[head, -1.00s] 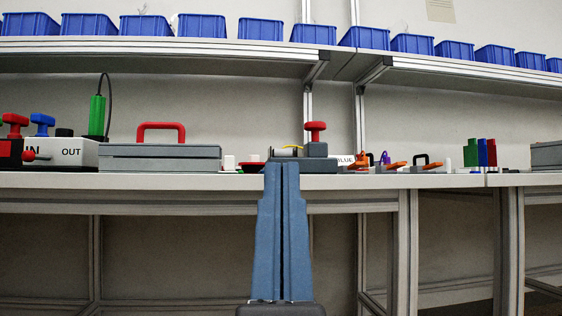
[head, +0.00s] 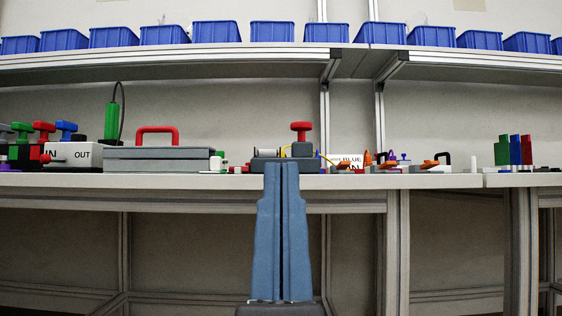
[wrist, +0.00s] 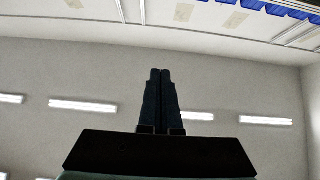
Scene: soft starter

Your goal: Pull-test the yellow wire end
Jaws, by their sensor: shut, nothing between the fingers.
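My gripper (head: 281,166) stands upright in the middle of the head view, its two long blue fingers together and empty. Its tips overlap the front of a dark grey block (head: 262,165) on the bench; I cannot tell the distance between them. The block carries a red T-shaped handle (head: 301,127). A thin yellow wire (head: 326,159) shows at the right side of the block, and a small yellow piece (head: 284,151) shows left of the handle. The wire's end is too small to make out. The wrist view shows my gripper (wrist: 160,72) shut against wall and ceiling lights.
The bench (head: 420,181) runs across the view. Left are a grey case (head: 165,159) with a red handle, a white IN/OUT box and a green tool (head: 111,121). Right are a BLUE/FAN label, orange clips and coloured blocks (head: 514,150). Blue bins line the shelf (head: 450,59) above.

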